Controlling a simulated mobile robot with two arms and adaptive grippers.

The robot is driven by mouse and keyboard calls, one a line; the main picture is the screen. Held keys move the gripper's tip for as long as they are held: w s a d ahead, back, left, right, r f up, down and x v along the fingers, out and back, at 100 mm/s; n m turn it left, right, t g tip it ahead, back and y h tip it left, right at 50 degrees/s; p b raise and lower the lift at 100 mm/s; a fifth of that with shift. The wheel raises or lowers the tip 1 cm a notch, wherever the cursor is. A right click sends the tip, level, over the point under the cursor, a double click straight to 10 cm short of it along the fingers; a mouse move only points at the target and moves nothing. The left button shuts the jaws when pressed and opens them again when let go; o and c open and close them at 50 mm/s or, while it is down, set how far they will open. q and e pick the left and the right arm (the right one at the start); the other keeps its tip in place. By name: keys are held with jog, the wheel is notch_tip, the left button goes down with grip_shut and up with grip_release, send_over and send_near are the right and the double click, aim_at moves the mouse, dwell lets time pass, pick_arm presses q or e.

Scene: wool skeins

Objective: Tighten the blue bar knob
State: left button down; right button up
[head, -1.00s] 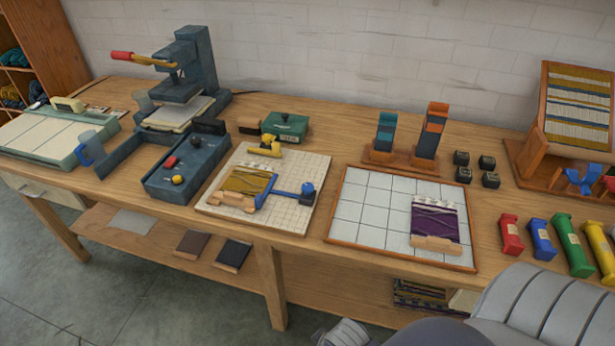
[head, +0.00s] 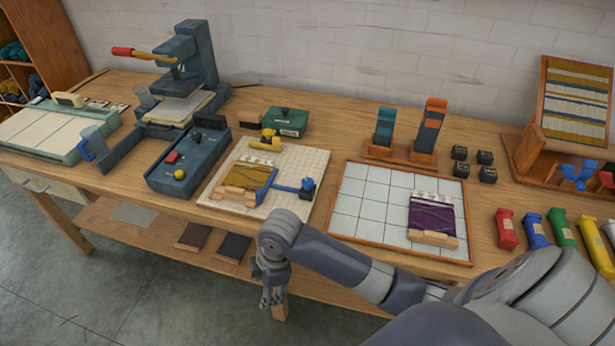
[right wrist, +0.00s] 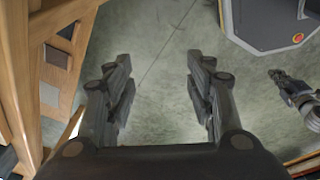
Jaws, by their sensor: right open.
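The blue knob (head: 307,185) stands at the right end of a blue bar (head: 286,189) on a white gridded board (head: 285,209). The bar lies beside a mustard woven piece (head: 247,177) with wooden blocks at its near edge. My right gripper (head: 270,299) hangs in front of the table's front edge, lower than the board and apart from the knob. In the right wrist view the same gripper (right wrist: 160,85) is open and empty above the floor. A part of my other arm, seemingly my left gripper (right wrist: 290,88), shows at the right there; its jaws are unclear.
A tray (head: 345,212) with a purple woven piece (head: 432,216) lies right of the board. A dark blue box (head: 187,165) with red and yellow knobs stands left of it, a green box (head: 287,122) behind. The table's front edge and lower shelf (head: 150,222) are near my gripper.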

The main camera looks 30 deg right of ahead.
aim_at(308, 181)
jog(key=w+d+r+n, duration=0.2)
jog(key=w+d+r, duration=0.1)
jog(key=w+d, duration=0.2)
jog(key=w+d+r+n+g+h, duration=0.1)
jog(key=w+d+r+n, duration=0.1)
jog(key=w+d+r, duration=0.2)
jog(key=w+d+r+n, duration=0.1)
jog(key=w+d+r, duration=0.3)
jog(key=w+d, duration=0.2)
jog(key=shift+d+r+n+h, duration=0.1)
jog(key=shift+d+n+h, duration=0.3)
jog(key=shift+d, duration=0.05)
jog(key=w+d+r, duration=0.3)
jog(key=d+r, duration=0.5)
jog(key=shift+n, duration=0.4)
jog(key=f, duration=0.3)
jog(key=f+p, duration=0.1)
jog(key=f, duration=0.6)
jog(key=shift+a+f+p, duration=0.3)
jog(key=shift+f+p, duration=0.05)
jog(key=shift+p, duration=0.05)
jog(key=shift+s, duration=0.1)
jog(key=c, duration=1.1)
